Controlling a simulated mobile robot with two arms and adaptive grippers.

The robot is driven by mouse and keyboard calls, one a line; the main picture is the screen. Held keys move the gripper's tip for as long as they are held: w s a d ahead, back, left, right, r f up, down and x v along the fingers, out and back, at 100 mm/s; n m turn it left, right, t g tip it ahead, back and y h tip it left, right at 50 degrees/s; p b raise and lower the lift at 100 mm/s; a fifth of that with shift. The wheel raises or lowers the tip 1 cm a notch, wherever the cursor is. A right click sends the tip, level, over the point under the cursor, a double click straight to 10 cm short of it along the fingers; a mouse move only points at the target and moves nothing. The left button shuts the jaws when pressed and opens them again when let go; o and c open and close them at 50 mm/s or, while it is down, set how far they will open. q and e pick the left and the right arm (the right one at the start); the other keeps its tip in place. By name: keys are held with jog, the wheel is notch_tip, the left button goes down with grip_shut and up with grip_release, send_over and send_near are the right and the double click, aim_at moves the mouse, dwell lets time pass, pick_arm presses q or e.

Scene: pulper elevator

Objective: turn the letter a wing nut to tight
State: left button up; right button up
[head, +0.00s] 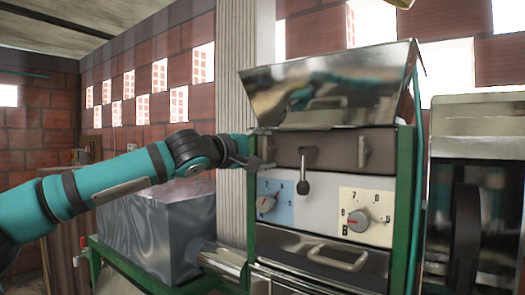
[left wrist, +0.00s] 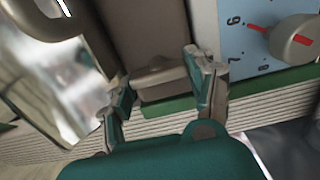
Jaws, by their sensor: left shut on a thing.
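My left gripper (head: 261,163) is at the left end of the dark panel (head: 332,152) on the machine's front. In the left wrist view its two fingers (left wrist: 162,80) lie on either side of a grey-brown wing nut (left wrist: 160,84) and are shut on it. This nut sits above the blue dial plate (head: 283,214). In the head view the gripper mostly hides it, and no letter on it can be read. A similar upright wing nut (head: 362,151) is at the panel's right end. My right gripper is not in view.
A lever with a black knob (head: 303,187) hangs mid-panel, close right of the gripper. Below are a red-pointer dial (head: 267,203) and another dial (head: 358,221) on a cream plate marked B. A shiny hopper (head: 335,87) overhangs the panel.

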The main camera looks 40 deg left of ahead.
pick_arm(q)
jog(key=shift+f, duration=0.1)
jog(key=o, duration=1.2)
jog(key=shift+s, duration=0.15)
jog(key=shift+s+d, duration=0.25)
jog(key=shift+s, duration=1.7)
jog(key=shift+s+d, duration=0.2)
jog(key=shift+s, duration=1.75)
jog(key=shift+s+d, duration=0.25)
jog(key=shift+s, duration=1.7)
